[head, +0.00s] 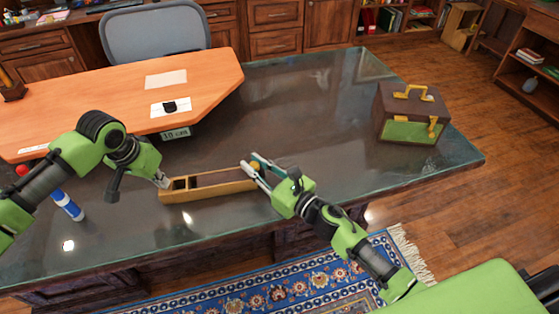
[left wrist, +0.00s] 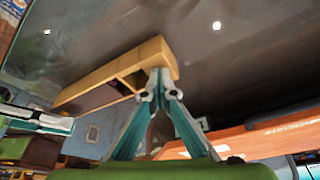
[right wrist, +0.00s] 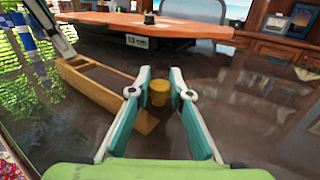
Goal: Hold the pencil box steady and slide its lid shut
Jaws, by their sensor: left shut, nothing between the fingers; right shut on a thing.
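The pencil box (head: 208,194) is a long, narrow tan wooden box lying on the dark glossy desk. It also shows in the left wrist view (left wrist: 155,50) and right wrist view (right wrist: 96,88). Its left end shows open compartments (head: 181,183); a brown surface, apparently the lid (head: 220,177), covers the stretch to their right. My left gripper (head: 163,182) is shut with nothing between its fingers, its tips against or very near the box's left end. My right gripper (head: 256,170) is shut on a yellow knob (right wrist: 158,92) at the box's right end. The knob's attachment is hard to see.
An orange desktop section (head: 205,78) with papers lies behind the box, and a "10 cm" sign (head: 175,133) hangs below its edge. A brown-and-green case (head: 409,115) stands at the right. A blue-and-white cylinder (head: 67,205) lies at the left. The desk between box and case is clear.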

